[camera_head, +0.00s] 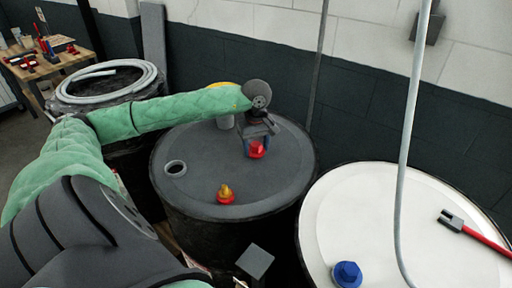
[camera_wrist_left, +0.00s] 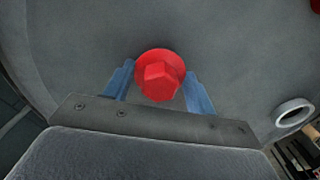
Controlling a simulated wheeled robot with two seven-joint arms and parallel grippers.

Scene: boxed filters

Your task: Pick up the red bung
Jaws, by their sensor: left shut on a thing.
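The red bung (camera_head: 257,149) has a round flange and a hexagonal head. It is at the back right of the dark grey drum lid (camera_head: 190,148) in the head view. My left gripper (camera_head: 257,143) is over it and shut on it. In the left wrist view the bung (camera_wrist_left: 160,75) sits between the two blue fingers of my left gripper (camera_wrist_left: 160,87), its head facing the camera. I cannot tell whether the bung touches the lid. My right gripper is not in view.
A red and yellow fitting (camera_head: 225,194) stands at the lid's front, and an open bung hole (camera_head: 175,168) is at its left. A white drum (camera_head: 400,200) at right carries a blue bung (camera_head: 347,274) and a red-handled tool (camera_head: 475,233). A pale hose (camera_head: 412,130) hangs before it.

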